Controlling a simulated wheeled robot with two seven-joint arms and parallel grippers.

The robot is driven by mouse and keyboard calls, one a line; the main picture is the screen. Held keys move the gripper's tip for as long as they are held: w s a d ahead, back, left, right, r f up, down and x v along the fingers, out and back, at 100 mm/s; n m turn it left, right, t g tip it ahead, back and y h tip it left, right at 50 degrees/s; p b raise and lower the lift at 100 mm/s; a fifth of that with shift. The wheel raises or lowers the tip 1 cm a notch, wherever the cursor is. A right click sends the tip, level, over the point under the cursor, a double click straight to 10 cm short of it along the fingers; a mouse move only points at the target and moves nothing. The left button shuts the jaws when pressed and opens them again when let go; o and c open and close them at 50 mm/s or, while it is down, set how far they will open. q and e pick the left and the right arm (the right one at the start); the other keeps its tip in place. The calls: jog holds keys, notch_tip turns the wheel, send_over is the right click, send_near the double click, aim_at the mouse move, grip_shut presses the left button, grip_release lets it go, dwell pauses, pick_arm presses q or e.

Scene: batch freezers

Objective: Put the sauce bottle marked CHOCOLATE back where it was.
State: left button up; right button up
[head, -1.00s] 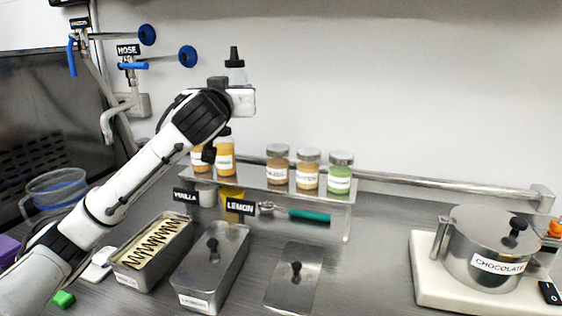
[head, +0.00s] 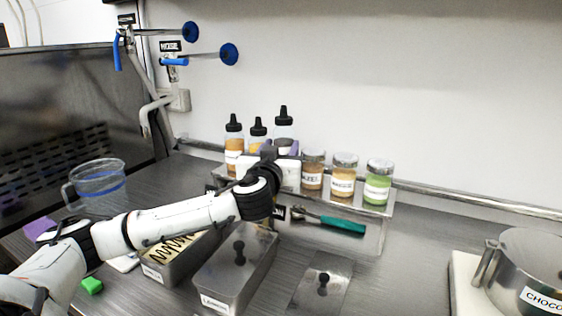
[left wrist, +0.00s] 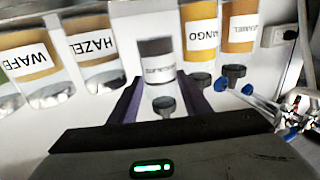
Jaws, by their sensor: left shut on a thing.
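My left gripper (head: 284,153) is at the rear shelf, shut on the chocolate sauce bottle (head: 284,131). The bottle is clear with a black nozzle cap and dark sauce low inside. It is upright between the orange sauce bottles and the jars. In the left wrist view the chocolate bottle (left wrist: 157,62) sits between the purple fingers, its small label upside down. The mango bottle (left wrist: 200,38) and caramel bottle (left wrist: 238,30) stand to one side. The arm hides the bottle's base in the head view, so I cannot tell whether it touches the shelf. My right gripper is not in view.
On the metal shelf (head: 378,217), a hazelnut jar (head: 313,168), an orange jar (head: 343,176) and a green jar (head: 378,182) stand close on the right. A chocolate pot (head: 535,268) stands far right.

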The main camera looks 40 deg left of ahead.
pick_arm(q)
jog(key=shift+f, duration=1.7)
jog(key=shift+f, duration=0.15)
jog(key=o, duration=0.8)
